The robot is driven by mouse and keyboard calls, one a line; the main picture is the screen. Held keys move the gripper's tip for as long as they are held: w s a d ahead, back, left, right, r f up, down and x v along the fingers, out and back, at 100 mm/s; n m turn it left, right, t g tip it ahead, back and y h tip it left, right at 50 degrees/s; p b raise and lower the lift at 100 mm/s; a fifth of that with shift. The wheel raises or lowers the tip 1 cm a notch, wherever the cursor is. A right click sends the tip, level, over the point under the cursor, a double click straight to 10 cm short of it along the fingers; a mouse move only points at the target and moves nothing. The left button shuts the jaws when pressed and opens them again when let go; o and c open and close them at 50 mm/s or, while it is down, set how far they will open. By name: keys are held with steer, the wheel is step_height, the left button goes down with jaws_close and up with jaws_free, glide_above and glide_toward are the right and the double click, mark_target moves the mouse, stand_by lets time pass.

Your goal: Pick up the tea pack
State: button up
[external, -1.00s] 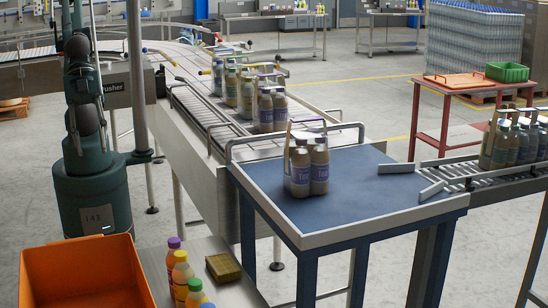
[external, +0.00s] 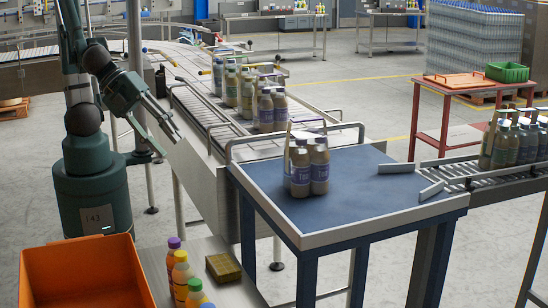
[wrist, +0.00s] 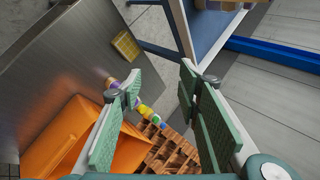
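My gripper (external: 174,132) is in the air left of the table, well apart from the pack. In the wrist view my gripper (wrist: 158,84) is open, its green-padded fingers wide apart with nothing between them. A brownish thing at the top edge of the wrist view is too cut off to identify.
Similar packs (external: 252,95) stand on the conveyor behind the table, and more (external: 510,140) on rollers at right. An orange bin (external: 85,275), loose bottles (external: 181,275) and a yellowish block (external: 223,267) are in front. A metal rail (external: 290,135) edges the table's back.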

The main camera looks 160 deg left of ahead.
steer(key=w+a+r+m+g+y, duration=0.1)
steer(key=w+a+m+y, duration=0.2)
steer(key=a, duration=0.5)
steer(key=w+a+r+m+g+y, duration=0.1)
steer(key=w+a+m+y, duration=0.1)
steer(key=a, duration=0.6)
steer(key=m+g+y, duration=0.2)
steer(key=m+y, duration=0.3)
steer(key=m, duration=0.1)
glide_toward(307, 118)
steer(key=shift+w+a+f, duration=0.1)
steer(key=shift+w+f, duration=0.15)
steer(key=shift+f, duration=0.2)
steer(key=shift+w+f, duration=0.25)
steer(key=shift+f, duration=0.2)
steer(key=shift+a+m+g+y, duration=0.35)
steer(key=shift+a+y, duration=0.35)
steer(key=shift+a, duration=0.25)
steer(key=shift+a, duration=0.15)
steer(key=shift+w+a, duration=0.1)
steer(key=shift+a, duration=1.05)
steer(key=shift+w+a+r+p, duration=0.1)
steer(key=shift+a+p, duration=0.45)
steer(key=shift+a, duration=2.05)
